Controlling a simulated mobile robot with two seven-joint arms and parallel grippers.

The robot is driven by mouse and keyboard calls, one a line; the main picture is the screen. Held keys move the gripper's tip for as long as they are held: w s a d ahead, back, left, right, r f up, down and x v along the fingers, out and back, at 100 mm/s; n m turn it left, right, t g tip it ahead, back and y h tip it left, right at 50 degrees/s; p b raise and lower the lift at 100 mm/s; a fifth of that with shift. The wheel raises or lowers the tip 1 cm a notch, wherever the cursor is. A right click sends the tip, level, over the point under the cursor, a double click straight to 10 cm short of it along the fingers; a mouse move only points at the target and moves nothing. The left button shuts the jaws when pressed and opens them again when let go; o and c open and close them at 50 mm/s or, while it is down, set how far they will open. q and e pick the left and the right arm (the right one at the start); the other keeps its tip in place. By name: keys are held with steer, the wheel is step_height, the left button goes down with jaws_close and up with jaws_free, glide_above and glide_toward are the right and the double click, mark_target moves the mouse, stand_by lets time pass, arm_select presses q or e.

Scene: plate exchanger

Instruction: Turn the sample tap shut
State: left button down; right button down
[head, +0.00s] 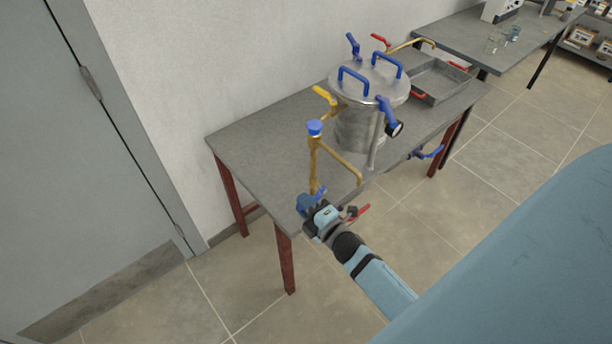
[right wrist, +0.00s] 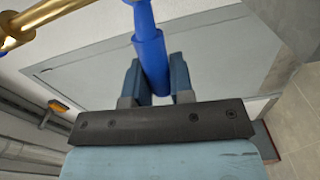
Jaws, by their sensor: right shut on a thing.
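A brass pipe (head: 315,155) with a blue cap (head: 314,128) stands near the front edge of the grey table. A blue tap handle (head: 320,191) shows low on it, partly hidden by my right gripper (head: 312,205). In the right wrist view, the blue handle (right wrist: 150,50) runs between both fingers of my right gripper (right wrist: 156,74), which is shut on it. Part of the brass pipe (right wrist: 38,22) shows at the upper left there. No label shows which tap is the sample tap. My left gripper is not in view.
A steel vessel (head: 356,128) with blue handles stands on the table (head: 250,137), behind the pipe. A yellow lever (head: 324,94) is beside it. A red lever (head: 358,213) sits close to my right gripper. A grey tray (head: 452,77) lies at the table's right end.

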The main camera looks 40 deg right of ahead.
steer(key=shift+f+n, duration=0.4)
steer(key=shift+n, duration=0.1)
steer(key=shift+b, duration=0.3)
steer(key=c, duration=1)
jaws_free()
steer(key=s, duration=0.4)
steer(key=s+b, duration=0.1)
steer(key=s, duration=0.4)
steer(key=s+d+b, duration=0.1)
steer(key=s, duration=0.3)
steer(key=shift+s, duration=0.4)
